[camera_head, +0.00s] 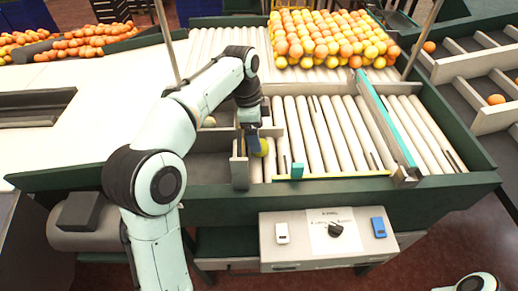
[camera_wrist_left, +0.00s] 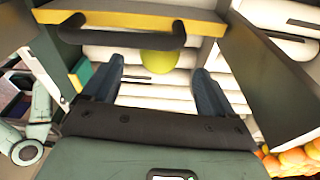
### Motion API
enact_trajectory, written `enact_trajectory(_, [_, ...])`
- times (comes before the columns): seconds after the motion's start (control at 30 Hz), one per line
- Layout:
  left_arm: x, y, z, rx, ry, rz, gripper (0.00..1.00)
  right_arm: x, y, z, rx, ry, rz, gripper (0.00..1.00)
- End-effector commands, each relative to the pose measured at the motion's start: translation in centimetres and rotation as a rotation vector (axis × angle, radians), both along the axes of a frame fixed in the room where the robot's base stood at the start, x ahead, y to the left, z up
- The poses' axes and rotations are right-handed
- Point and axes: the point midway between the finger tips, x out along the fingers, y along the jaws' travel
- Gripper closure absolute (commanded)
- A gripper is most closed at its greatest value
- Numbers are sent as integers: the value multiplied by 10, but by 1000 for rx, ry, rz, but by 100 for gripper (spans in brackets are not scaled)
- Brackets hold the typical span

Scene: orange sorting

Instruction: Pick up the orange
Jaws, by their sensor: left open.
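A yellow-green round fruit (camera_head: 263,148) lies on the pale rollers just below my left gripper (camera_head: 253,133) in the head view. In the left wrist view the fruit (camera_wrist_left: 158,64) shows beyond the two dark fingers, roughly midway between them. My left gripper (camera_wrist_left: 159,74) is open, with a finger to each side and nothing held. The fruit's far edge is partly covered by a dark bar in the wrist view. Two orange fruits (camera_head: 496,99) (camera_head: 429,47) lie apart in bins at the right. My right gripper is not in view.
A large pile of oranges (camera_head: 325,40) sits at the back of the rollers. A grey divider (camera_head: 240,165) stands close left of my left gripper. A teal-edged rail (camera_head: 385,120) crosses the rollers at right. Another pale fruit (camera_head: 209,122) lies left of the gripper. The central rollers (camera_head: 330,135) are clear.

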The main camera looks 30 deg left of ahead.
Motion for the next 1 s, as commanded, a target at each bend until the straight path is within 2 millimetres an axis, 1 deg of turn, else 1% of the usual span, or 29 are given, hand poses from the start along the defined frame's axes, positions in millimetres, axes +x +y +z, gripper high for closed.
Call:
enact_trajectory(0.13, [-1,-2,-11,0,1,0,13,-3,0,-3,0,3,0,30])
enact_trajectory(0.3, [-3,-7,-38,-1,2,-2,13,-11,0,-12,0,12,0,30])
enact_trajectory(0.4, [-1,-8,-48,0,0,-1,13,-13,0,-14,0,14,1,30])
enact_trajectory(0.5, [-1,-9,-52,0,-1,-1,13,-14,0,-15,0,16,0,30])
enact_trajectory(0.7, [0,-9,-51,1,-3,-2,13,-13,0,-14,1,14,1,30])
enact_trajectory(0.77, [0,-9,-51,1,-3,-2,33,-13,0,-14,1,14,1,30])
enact_trajectory(0.8, [0,-9,-51,1,-3,-2,46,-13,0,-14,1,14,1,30])
enact_trajectory(0.87, [0,-9,-51,1,-3,-2,66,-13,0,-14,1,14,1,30])
enact_trajectory(0.9, [0,-9,-51,1,-3,-2,73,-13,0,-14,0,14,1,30])
enact_trajectory(1.0, [0,-9,-51,0,-4,-2,74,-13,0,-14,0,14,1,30])
